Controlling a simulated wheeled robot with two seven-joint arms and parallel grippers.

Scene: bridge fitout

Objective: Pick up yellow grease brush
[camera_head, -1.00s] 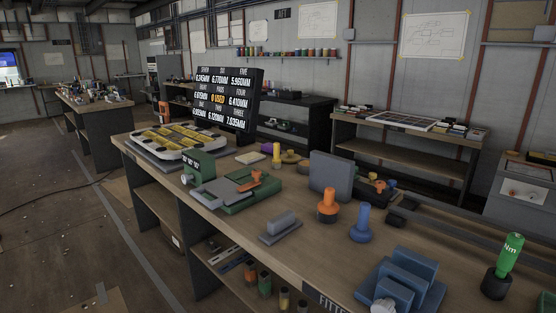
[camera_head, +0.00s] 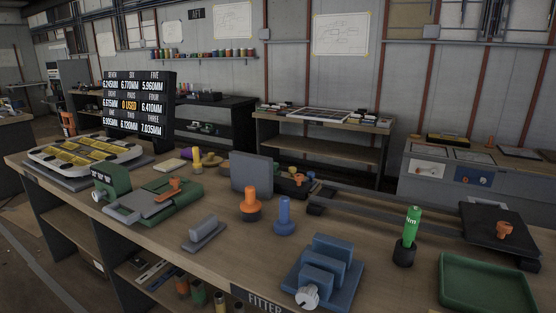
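A small upright yellow piece (camera_head: 196,158) stands toward the back of the workbench (camera_head: 160,225), behind the green and grey fixture. It is the likeliest match for the yellow grease brush, but it is too small to tell bristles from handle. A low yellow-brown round piece (camera_head: 208,164) lies right beside it, and a purple piece (camera_head: 186,153) is just left of it. Neither of my grippers shows in this view.
An orange stub (camera_head: 251,204), a blue stub (camera_head: 284,217), a grey upright block (camera_head: 251,174) and a blue stepped block (camera_head: 325,272) stand on the bench. A green-handled tool (camera_head: 411,232) and a green tray (camera_head: 485,283) are at right. A display board (camera_head: 139,104) stands at back left.

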